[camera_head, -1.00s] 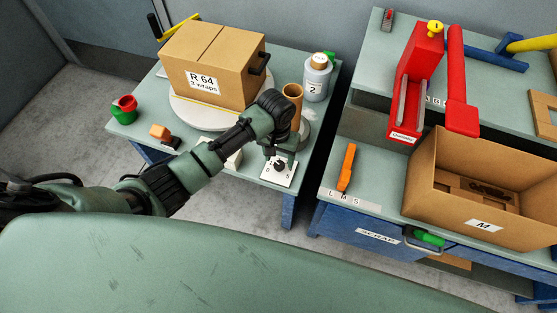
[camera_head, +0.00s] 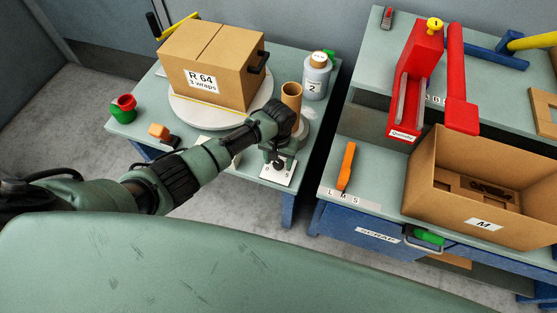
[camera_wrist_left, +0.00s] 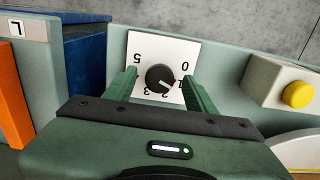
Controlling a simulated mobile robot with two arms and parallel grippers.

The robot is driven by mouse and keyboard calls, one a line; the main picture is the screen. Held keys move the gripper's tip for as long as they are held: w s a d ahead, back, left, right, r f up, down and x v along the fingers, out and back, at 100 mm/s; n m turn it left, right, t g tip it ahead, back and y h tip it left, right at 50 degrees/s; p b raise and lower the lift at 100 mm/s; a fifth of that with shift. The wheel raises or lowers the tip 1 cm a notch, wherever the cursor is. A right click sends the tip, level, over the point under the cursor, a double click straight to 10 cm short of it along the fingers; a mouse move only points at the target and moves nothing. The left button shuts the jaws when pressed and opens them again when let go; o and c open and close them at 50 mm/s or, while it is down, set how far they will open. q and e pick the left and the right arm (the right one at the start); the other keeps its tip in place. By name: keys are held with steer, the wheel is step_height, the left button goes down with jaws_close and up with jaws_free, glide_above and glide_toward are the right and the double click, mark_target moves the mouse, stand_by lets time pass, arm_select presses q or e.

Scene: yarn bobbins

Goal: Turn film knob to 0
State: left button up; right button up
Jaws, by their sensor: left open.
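The film knob (camera_wrist_left: 157,78) is a dark round dial on a white plate (camera_wrist_left: 150,45) marked with numbers. In the left wrist view its light pointer mark slants to the lower right, roughly between 2 and 1. The plate also shows at the table's near corner in the head view (camera_head: 270,178). My left gripper (camera_wrist_left: 160,84) is open, with one finger on each side of the knob; I cannot tell whether they touch it. In the head view the left gripper (camera_head: 278,157) is over the plate, partly hiding the knob. My right gripper is not in view.
A yellow button on a grey box (camera_wrist_left: 297,94) is beside the plate. A cardboard tube (camera_head: 291,95), a bottle (camera_head: 316,78) and a turntable with a carton (camera_head: 215,65) stand behind. An orange tool (camera_head: 347,165) lies on the right table, across a gap.

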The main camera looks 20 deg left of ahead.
arm_select(q)
jaws_close()
steer(key=shift+r, duration=0.1)
steer(key=shift+d+r+n+p, duration=0.1)
steer(key=shift+n+p, duration=0.7)
steer(key=shift+p, duration=0.05)
steer(key=shift+n+p, duration=0.95)
steer(key=shift+n, duration=0.15)
steer(key=n+p, duration=0.1)
steer(key=n, duration=0.2)
steer(key=shift+p, duration=0.35)
steer(key=shift+n+p, duration=0.35)
steer(key=shift+n, duration=0.65)
steer(key=shift+f, duration=0.2)
